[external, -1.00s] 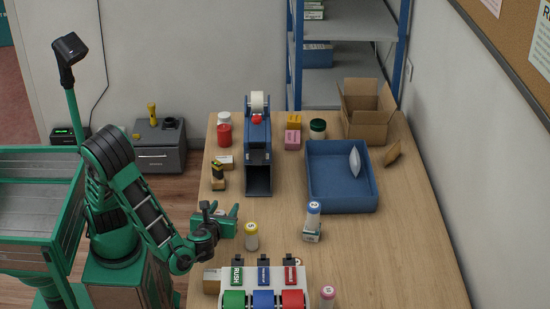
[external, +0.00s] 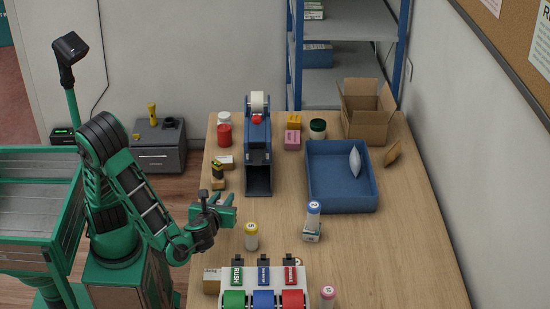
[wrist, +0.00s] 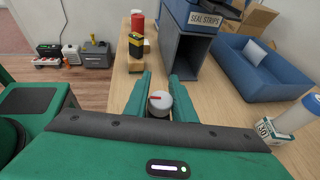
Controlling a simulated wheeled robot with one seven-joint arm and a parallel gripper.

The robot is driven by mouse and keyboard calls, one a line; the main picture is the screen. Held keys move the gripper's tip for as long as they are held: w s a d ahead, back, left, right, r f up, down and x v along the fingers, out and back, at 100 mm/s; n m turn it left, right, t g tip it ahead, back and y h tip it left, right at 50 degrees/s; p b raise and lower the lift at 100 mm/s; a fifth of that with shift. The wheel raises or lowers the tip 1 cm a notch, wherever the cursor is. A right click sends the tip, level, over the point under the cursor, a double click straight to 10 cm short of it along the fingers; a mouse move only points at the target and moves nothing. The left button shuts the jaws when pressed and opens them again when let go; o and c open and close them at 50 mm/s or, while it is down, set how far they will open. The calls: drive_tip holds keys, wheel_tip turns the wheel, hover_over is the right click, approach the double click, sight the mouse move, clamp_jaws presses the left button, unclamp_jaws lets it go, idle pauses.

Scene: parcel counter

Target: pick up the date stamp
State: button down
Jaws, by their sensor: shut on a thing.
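The date stamp (wrist: 160,104), as far as I can tell, is the thing with a round pale top and a red mark between my fingers in the wrist view. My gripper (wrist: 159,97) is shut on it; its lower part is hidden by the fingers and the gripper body. In the external view my gripper (external: 228,205) is over the left side of the counter, and the stamp cannot be made out there.
A yellow-topped bottle (external: 251,236) stands just right of my gripper. A black-and-yellow item (external: 217,173) and a blue dispenser (external: 258,150) stand behind it. A blue tray (external: 325,197) is at the right. Colored rolls (external: 264,299) are in front.

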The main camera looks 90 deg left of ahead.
drive_tip(key=s+a+r, duration=0.5)
drive_tip(key=a+r, duration=0.2)
drive_tip(key=a, duration=0.3)
drive_tip(key=shift+s+a, duration=0.15)
drive_tip(key=shift+a, duration=0.05)
